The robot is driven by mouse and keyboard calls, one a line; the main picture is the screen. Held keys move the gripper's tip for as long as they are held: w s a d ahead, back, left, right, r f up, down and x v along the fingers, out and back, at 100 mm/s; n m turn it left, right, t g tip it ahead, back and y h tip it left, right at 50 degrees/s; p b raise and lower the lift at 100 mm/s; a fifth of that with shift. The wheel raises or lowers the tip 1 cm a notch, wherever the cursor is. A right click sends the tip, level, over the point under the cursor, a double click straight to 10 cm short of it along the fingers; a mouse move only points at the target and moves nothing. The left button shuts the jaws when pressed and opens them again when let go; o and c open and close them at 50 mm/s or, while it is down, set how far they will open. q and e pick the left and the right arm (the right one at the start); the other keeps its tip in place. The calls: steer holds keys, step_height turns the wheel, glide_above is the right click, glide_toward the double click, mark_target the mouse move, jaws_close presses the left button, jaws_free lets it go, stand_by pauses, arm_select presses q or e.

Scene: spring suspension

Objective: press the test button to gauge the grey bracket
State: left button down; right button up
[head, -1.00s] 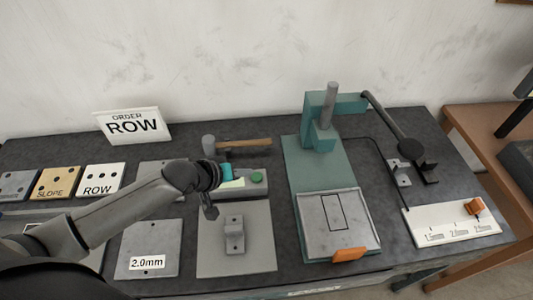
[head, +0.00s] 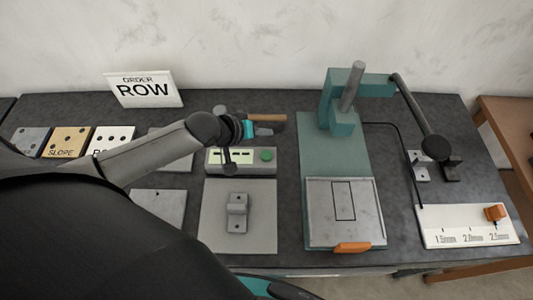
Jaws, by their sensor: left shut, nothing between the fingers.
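The grey bracket (head: 237,212) rests on a grey square plate (head: 262,236) at the front of the bench. Behind the plate stands a pale test box (head: 211,164) with light display windows and a round green button (head: 266,155) at its right end. My left gripper (head: 229,166) is shut and empty, pointing down at the left-middle of the box, left of the green button. Whether its tips touch the box I cannot tell. My left wrist hides part of a hammer behind the box. My right gripper is not in view.
A teal press (head: 343,155) with a metal tray and orange handle stands right of the plate. Further right are a small grey bracket (head: 419,166), a dark one, and a white thickness scale (head: 462,221) with an orange slider. An ORDER ROW sign (head: 144,89) stands at the back left.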

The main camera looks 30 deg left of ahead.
arm_select(q)
steer(key=b, duration=0.7)
glide_above(264, 158)
step_height(264, 158, down, 7)
steer(key=shift+a+f, duration=0.1)
steer(key=shift+f, duration=0.05)
steer(key=shift+w+f+b, duration=0.1)
steer(key=shift+f+b, duration=0.3)
steer(key=shift+f, duration=0.15)
steer(key=shift+f, duration=0.15)
stand_by(1.1)
steer(key=shift+f, duration=0.3)
steer(key=shift+f, duration=0.55)
stand_by(0.5)
steer(key=shift+r, duration=0.1)
steer(key=shift+r+p, duration=0.8)
steer(key=shift+p, duration=0.2)
